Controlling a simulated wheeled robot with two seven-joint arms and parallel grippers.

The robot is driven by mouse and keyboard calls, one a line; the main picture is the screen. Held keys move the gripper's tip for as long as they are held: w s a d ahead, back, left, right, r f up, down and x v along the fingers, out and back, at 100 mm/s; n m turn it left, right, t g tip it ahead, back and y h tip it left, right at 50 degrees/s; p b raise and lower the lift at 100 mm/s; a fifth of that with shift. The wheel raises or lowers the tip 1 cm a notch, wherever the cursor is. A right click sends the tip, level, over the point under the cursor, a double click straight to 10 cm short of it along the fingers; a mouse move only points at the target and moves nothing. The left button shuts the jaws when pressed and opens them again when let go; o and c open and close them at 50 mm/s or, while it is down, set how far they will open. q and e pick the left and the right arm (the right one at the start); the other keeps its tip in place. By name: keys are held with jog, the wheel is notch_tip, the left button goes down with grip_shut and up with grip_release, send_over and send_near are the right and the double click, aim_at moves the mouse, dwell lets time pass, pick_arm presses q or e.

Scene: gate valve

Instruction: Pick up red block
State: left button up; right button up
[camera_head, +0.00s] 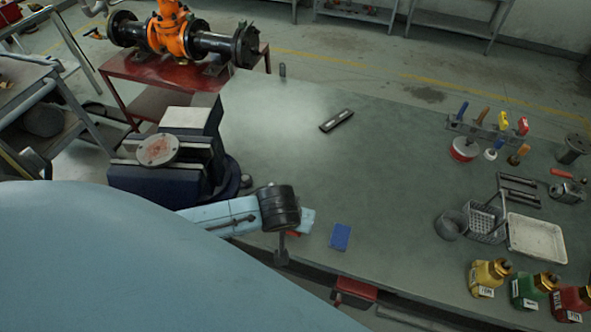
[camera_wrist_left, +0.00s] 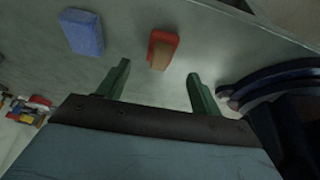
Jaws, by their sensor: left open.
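The red block (camera_wrist_left: 164,40) lies on the green workbench in the left wrist view, just beyond and between the fingertips of my left gripper (camera_wrist_left: 159,68). The gripper is open, and nothing is between its fingers. In the head view my left gripper (camera_head: 283,254) hangs near the bench's front edge. My wrist hides most of the red block there; a small red patch (camera_head: 294,234) shows beside it. I cannot tell the height gap between fingers and block. My right gripper is not in view.
A blue block (camera_head: 340,237) lies right of the gripper, and it also shows in the left wrist view (camera_wrist_left: 82,32). A dark blue vise (camera_head: 157,182) stands close on the left. The middle of the workbench (camera_head: 370,190) is clear. Bottles, trays and tools sit at the right.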

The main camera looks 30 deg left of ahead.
pick_arm(q)
jog(key=shift+b+x, duration=0.45)
jog(key=shift+x, duration=2.95)
jog(key=shift+w+a+r, duration=0.1)
jog(key=shift+w+r, duration=0.05)
jog(key=shift+w, duration=0.05)
jog(key=shift+c, duration=0.4)
jog(key=c, duration=1)
